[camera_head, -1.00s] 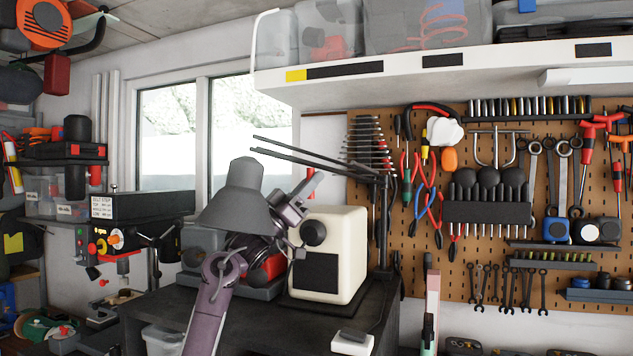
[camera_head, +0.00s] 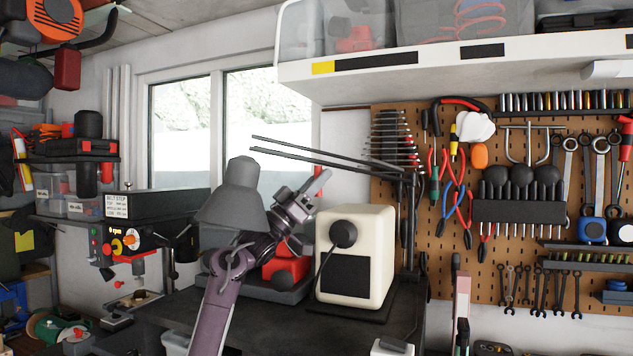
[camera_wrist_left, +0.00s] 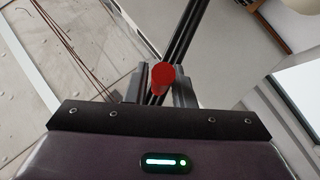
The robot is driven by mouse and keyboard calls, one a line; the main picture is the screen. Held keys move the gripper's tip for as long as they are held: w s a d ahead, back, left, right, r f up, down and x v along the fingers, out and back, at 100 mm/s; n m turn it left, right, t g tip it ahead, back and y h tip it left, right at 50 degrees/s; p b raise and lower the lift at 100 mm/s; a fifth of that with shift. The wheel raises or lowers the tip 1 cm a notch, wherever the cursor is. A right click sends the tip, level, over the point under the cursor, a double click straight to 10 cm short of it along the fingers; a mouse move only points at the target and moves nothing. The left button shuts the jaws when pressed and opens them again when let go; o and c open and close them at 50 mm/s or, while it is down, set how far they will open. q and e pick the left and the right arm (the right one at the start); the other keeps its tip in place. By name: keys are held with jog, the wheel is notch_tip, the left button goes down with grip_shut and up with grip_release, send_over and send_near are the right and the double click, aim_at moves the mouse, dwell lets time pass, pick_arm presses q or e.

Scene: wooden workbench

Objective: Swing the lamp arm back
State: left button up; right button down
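The lamp has a grey cone shade (camera_head: 238,195) hanging at the left in the head view. Its arm, two thin dark parallel bars (camera_head: 340,162), runs right to a dark post by the pegboard. The bars also cross the top of the left wrist view (camera_wrist_left: 187,30). My left gripper (camera_head: 316,182) is just below the bars, right of the shade. In the left wrist view its fingers (camera_wrist_left: 160,90) stand close on both sides of a red handle (camera_wrist_left: 163,76) and look shut on it. The handle's lower part is hidden. My right gripper is not in view.
A cream box with a dark front (camera_head: 355,262) stands on the dark bench (camera_head: 275,325) right of my left arm. A drill press (camera_head: 150,210) is at the left. A shelf (camera_head: 450,65) overhangs the tool pegboard (camera_head: 470,255). The window is behind the lamp.

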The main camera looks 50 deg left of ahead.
pick_arm(q)
jog(key=shift+o, duration=1.4)
jog(key=shift+w+d, duration=0.15)
jog(key=b+v, duration=0.5)
jog(key=v, duration=0.3)
jog(key=shift+r, duration=0.1)
